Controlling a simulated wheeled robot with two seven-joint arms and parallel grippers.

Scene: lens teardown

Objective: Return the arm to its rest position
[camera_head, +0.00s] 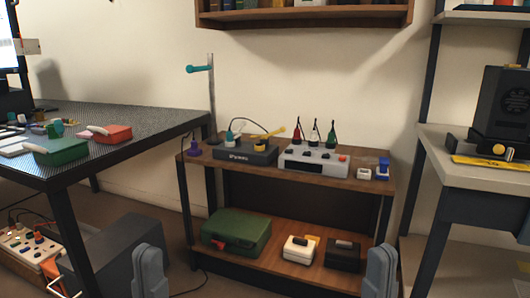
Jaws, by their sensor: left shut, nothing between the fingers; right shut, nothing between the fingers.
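My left gripper (150,270) shows as a grey-blue shape at the bottom edge, left of the middle. It is shut and empty. My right gripper (380,270) shows as a similar shape at the bottom edge, right of the middle. It is also shut and empty. Both stand in front of the low wooden shelf unit (186,163), apart from each other, and I see neither holding or visibly gripping anything. The rest of both arms is out of view below.
A dark table (140,118) with red and green boxes stands at left. The shelf unit carries electronic devices (314,159) on top and a green case (236,232) below. A light workbench (450,150) stands at right. A dark grey box (113,255) sits at lower left.

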